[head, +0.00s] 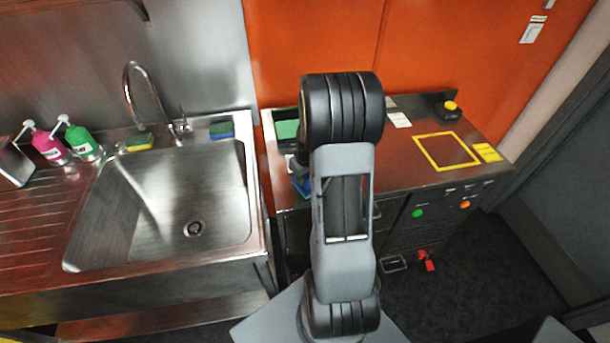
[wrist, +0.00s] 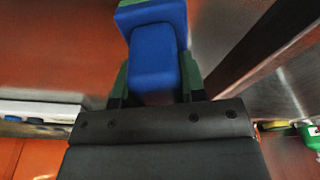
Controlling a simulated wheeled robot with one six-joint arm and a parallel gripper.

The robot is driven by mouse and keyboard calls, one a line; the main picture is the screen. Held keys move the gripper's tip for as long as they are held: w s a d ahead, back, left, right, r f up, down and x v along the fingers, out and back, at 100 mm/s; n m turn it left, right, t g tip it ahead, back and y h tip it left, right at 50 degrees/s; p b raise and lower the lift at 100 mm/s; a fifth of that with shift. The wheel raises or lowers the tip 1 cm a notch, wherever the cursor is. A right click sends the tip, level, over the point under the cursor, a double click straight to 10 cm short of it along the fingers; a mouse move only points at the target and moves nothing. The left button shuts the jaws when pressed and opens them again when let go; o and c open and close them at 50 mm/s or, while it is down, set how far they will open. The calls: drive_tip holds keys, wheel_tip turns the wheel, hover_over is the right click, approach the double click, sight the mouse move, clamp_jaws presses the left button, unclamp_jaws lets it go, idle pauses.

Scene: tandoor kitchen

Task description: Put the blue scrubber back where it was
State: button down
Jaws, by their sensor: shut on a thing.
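The blue scrubber (wrist: 153,58) is held between the fingers of my gripper (wrist: 155,78) in the wrist view. Green shows along both sides of it. In the head view a small part of the blue scrubber (head: 302,188) shows left of my arm, near the front left of the right counter; my arm hides most of the gripper. Whether the scrubber touches a surface cannot be told. A blue-and-green sponge (head: 221,130) lies on the sink's back rim, and a yellow-and-green sponge (head: 139,142) lies left of the tap.
The steel sink (head: 175,200) is empty, with its tap (head: 133,90) behind. Pink (head: 48,145) and green (head: 82,142) bottles stand left. The right counter has a partly hidden green patch (head: 287,129), a yellow outlined square (head: 445,167) and a yellow-topped button box (head: 448,109).

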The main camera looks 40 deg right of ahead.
drive_tip(key=shift+f, duration=0.1)
drive_tip(key=shift+f, duration=0.15)
drive_tip(key=c, duration=0.7)
unclamp_jaws()
drive_tip(key=r, duration=0.4)
drive_tip(key=s+r, duration=0.1)
drive_tip(key=r, duration=0.3)
drive_tip(key=r+b, duration=0.1)
drive_tip(key=r, duration=0.3)
drive_tip(key=shift+s+a, duration=0.2)
drive_tip(key=shift+s, duration=0.15)
drive_tip(key=s+a+r+t, duration=0.1)
drive_tip(key=s+a+r, duration=0.1)
drive_tip(key=a, duration=0.4)
drive_tip(key=s+a+r+t, duration=0.1)
drive_tip(key=s+a+r, duration=0.1)
drive_tip(key=s+a, duration=0.2)
drive_tip(key=s+a+r, duration=0.2)
drive_tip(key=s+a, duration=0.2)
drive_tip(key=a, duration=0.5)
drive_tip(key=shift+a+r+n+t, duration=0.3)
drive_tip(key=shift+r+t, duration=0.1)
